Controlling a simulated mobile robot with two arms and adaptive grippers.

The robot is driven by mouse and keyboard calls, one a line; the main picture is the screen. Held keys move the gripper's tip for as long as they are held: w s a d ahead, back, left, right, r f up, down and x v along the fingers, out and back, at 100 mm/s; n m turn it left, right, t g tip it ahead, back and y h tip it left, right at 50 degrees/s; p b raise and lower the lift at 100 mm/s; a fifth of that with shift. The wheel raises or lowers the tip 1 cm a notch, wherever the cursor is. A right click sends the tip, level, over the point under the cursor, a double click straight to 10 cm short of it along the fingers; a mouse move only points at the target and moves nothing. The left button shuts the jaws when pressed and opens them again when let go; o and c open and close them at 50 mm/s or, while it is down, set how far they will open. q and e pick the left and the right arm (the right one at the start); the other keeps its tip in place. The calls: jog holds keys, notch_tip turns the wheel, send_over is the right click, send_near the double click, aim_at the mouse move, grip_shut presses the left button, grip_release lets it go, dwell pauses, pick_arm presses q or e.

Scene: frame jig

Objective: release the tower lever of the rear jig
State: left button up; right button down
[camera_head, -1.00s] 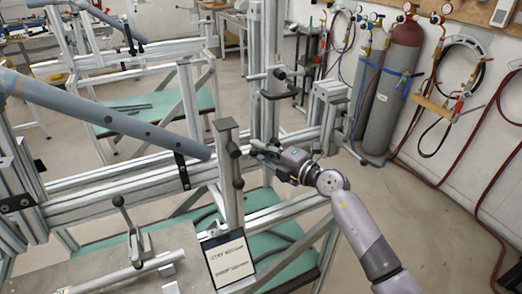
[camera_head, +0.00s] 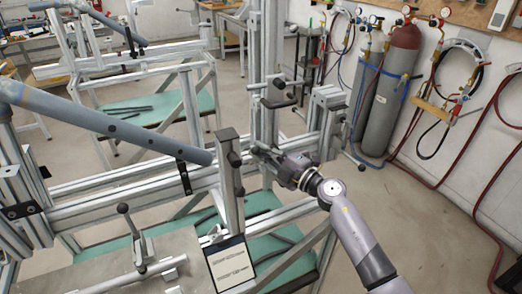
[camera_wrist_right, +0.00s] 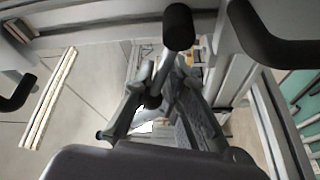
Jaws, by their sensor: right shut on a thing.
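The rear jig's tower (camera_head: 264,90) is an upright aluminium post right of centre in the head view. My right gripper (camera_head: 259,152) is beside its lower part, level with the jig's long rail. In the right wrist view my right gripper (camera_wrist_right: 168,100) is shut on what looks like the tower lever, whose dark rounded grip (camera_wrist_right: 178,27) shows ahead of the fingers. The fingers hide much of the lever, so its exact angle is unclear. My left gripper is not in view.
A near post (camera_head: 229,180) with dark knobs stands just left of my right gripper. A thick blue-grey tube (camera_head: 110,125) slopes above the rails. A clipboard sheet (camera_head: 231,265) is in front. Gas cylinders (camera_head: 395,95) stand at the right wall, with open floor before them.

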jog(key=shift+w+d+r+m+t+p, duration=0.1)
jog(key=shift+d+r+m+t+p, duration=0.15)
jog(key=shift+m, duration=0.55)
jog(key=shift+r+m+t+p, duration=0.15)
jog(key=shift+m+t, duration=0.2)
jog(key=shift+m, duration=0.45)
jog(key=shift+f, duration=0.1)
jog(key=c, duration=2)
grip_release()
jog(key=o, duration=0.3)
jog(key=shift+d+r, duration=0.1)
jog(key=shift+r, duration=0.1)
jog(key=v, duration=1.2)
jog(key=shift+f, duration=0.2)
jog(key=shift+w, duration=0.1)
